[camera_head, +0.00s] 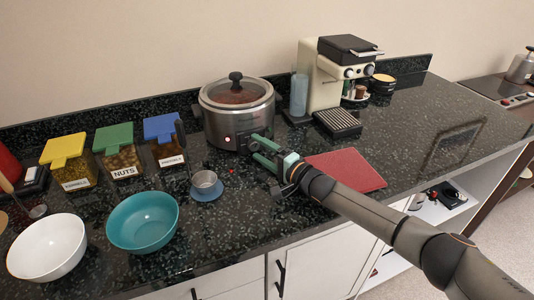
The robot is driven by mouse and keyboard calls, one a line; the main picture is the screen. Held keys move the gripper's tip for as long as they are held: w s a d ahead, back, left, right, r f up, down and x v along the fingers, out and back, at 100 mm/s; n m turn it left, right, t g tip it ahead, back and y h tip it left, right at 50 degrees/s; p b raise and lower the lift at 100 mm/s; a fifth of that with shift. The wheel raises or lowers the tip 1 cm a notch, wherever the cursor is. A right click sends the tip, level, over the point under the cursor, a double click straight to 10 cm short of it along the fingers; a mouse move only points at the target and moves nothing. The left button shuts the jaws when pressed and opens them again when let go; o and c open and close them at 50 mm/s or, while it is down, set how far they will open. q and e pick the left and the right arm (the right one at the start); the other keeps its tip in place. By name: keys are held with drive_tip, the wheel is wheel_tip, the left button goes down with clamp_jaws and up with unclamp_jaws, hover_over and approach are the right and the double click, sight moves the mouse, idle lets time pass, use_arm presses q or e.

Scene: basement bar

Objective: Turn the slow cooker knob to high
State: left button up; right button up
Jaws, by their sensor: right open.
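The slow cooker (222,125) is a round silver pot with a dark base, a glass lid and a black lid knob, standing against the back of the counter. A small white spot shows on its front. Its control knob cannot be made out clearly; my right gripper is in front of the cooker's lower right side. My right gripper (257,149) is open, its two green fingers spread and pointing at the cooker's front. I see nothing between the fingers. Whether they touch the cooker is too small to tell. My left gripper is not in view.
A red mat (345,170) lies under and beside my right arm. A coffee machine (325,85) stands to the right. A small metal cup (205,182) on a blue coaster, a teal bowl (143,222), a white bowl (47,247) and a blue-lidded jar (165,130) are left.

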drive_tip(key=shift+p+v, duration=0.55)
drive_tip(key=shift+v, duration=3.05)
